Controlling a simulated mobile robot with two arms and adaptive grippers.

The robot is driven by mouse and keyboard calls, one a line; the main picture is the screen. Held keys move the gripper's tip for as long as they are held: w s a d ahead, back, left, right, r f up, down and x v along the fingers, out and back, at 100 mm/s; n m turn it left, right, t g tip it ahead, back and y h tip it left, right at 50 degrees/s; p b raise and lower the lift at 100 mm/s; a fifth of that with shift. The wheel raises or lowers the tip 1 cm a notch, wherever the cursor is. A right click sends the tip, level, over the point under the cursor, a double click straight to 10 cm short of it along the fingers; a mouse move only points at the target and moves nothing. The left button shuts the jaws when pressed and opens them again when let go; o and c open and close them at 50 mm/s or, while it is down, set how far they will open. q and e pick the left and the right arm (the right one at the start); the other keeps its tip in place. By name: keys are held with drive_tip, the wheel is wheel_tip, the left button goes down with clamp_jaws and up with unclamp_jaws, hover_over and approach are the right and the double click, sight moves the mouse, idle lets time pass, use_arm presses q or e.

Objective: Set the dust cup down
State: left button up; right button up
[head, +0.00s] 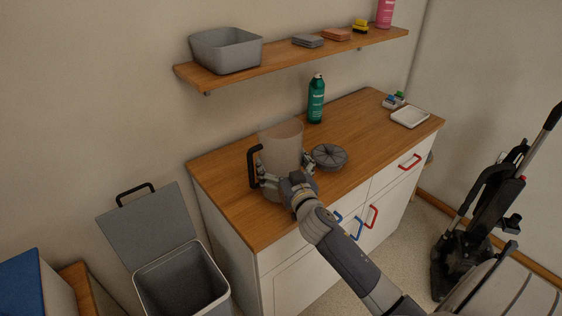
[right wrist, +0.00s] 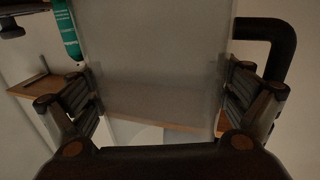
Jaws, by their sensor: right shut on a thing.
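The dust cup (head: 281,138) is a clear, smoky cylinder with a black handle on its left side in the head view. It is upright over the left part of the wooden counter (head: 225,203). My right gripper (head: 284,178) is shut around the cup's lower part, with a finger on each side. In the right wrist view the cup (right wrist: 155,60) fills the space between the fingers, its black handle at the right. The gripper hides the cup's base, so I cannot tell whether it touches the counter. My left gripper is not in view.
A dark round ribbed part (head: 329,156) lies right of the cup. A white tray (head: 410,117) is at the counter's right end. A grey bin (head: 180,280) stands open at left; an upright vacuum (head: 487,205) stands at right.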

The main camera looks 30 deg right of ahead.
drive_tip(key=shift+r, duration=0.1)
drive_tip(key=o, duration=1)
drive_tip(key=shift+f, duration=0.2)
drive_tip(key=shift+r, duration=0.15)
drive_tip(key=b+v, duration=0.2)
drive_tip(key=v, duration=1)
